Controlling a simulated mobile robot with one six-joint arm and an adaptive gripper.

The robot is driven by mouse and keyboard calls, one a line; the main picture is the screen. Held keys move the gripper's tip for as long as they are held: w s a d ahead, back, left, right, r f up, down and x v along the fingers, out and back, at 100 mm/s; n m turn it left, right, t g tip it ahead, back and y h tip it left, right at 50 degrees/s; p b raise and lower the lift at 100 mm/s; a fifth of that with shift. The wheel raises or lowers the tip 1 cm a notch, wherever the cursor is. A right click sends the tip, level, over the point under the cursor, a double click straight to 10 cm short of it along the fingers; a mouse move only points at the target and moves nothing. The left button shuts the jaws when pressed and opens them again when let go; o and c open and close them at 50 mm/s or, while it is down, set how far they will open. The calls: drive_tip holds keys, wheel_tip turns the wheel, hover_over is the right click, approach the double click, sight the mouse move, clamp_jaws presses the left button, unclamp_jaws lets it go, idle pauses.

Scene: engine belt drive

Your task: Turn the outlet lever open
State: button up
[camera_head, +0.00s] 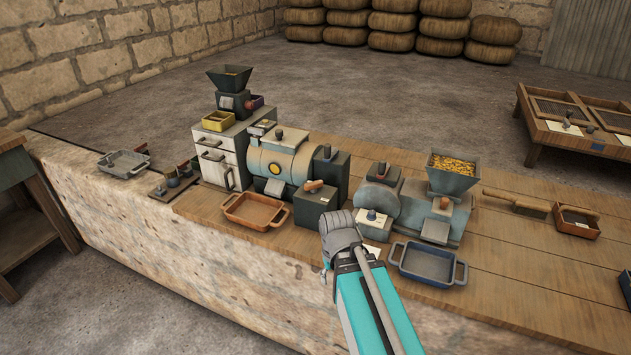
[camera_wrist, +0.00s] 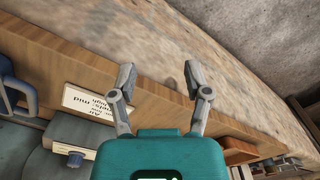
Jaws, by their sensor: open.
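I cannot tell for certain which part is the outlet lever. A short wooden-handled lever (camera_head: 313,186) sits on top of a dark box (camera_head: 316,204) beside the grey-blue drum machine (camera_head: 283,160). Another grey machine (camera_head: 405,205) to its right carries a hopper of yellow grain (camera_head: 453,172). My gripper (camera_head: 340,232) is at the bench's front edge, in front of and below the dark box, apart from the lever. In the wrist view my gripper (camera_wrist: 159,78) is open and empty, with the bench edge and stone front behind its fingers.
A blue tray (camera_head: 428,265) lies right of my gripper, and an orange-brown tray (camera_head: 255,211) lies left. A small box with a blue knob (camera_wrist: 75,158) and a white printed card (camera_wrist: 95,107) are close by in the wrist view. The space before the stone front (camera_head: 180,265) is clear.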

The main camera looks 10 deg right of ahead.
drive_tip(key=w+r+n+p, duration=1)
drive_tip(key=w+r+p, duration=0.3)
drive_tip(key=w, duration=0.2)
wheel_tip(320, 180, up, 12)
drive_tip(key=n+p, duration=1)
drive_tip(key=p, duration=0.1)
hover_over(314, 183)
drive_tip(key=shift+w+f, duration=0.1)
drive_tip(key=shift+f, duration=0.15)
drive_tip(key=shift+f, duration=0.15)
wheel_tip(314, 183, down, 14)
drive_tip(key=b, duration=1.3)
drive_tip(key=shift+r+b, duration=0.25)
drive_tip(key=shift+b, duration=0.1)
clamp_jaws()
